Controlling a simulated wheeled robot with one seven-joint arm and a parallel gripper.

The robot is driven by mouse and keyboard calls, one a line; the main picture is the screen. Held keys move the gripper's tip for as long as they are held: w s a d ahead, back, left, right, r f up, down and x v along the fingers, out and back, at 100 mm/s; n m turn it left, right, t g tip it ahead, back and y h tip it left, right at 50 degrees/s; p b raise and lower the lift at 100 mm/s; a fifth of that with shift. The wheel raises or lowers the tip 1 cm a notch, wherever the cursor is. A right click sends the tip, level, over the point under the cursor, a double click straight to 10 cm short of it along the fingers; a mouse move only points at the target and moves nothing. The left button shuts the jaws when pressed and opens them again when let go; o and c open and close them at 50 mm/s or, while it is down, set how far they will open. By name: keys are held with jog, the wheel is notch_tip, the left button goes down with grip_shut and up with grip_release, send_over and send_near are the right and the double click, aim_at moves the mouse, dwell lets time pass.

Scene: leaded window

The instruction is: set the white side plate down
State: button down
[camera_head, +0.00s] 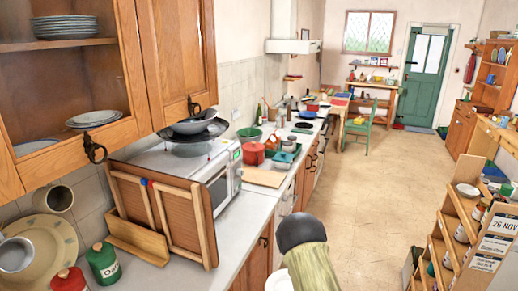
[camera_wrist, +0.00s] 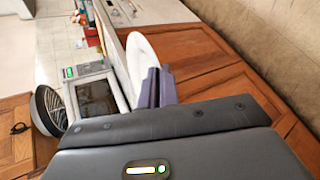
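In the wrist view, a white side plate (camera_wrist: 143,55) stands nearly edge-on at the tips of my gripper (camera_wrist: 158,88). The grey-purple fingers are closed on its near rim, and the part between them is hidden. The plate is in front of the wooden cabinet fronts (camera_wrist: 190,55), beside the counter, and nothing seems to support it but the fingers. In the head view the fingers are not visible. A pale shape at the bottom edge there may be the plate, but I cannot tell.
The counter (camera_head: 252,205) has a bare strip before the microwave (camera_head: 222,182), which carries dark bowls (camera_head: 198,125). Further back are a wooden board (camera_head: 264,177) and a red pot (camera_head: 254,154). An open wall cabinet (camera_head: 68,85) overhangs at left. The floor (camera_head: 350,195) is clear.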

jog(key=s+f, duration=0.4)
jog(key=shift+f, duration=0.4)
notch_tip(320, 180, down, 8)
jog(key=s, duration=0.2)
jog(key=shift+r, duration=0.2)
jog(key=shift+w, duration=0.1)
dwell(0.4)
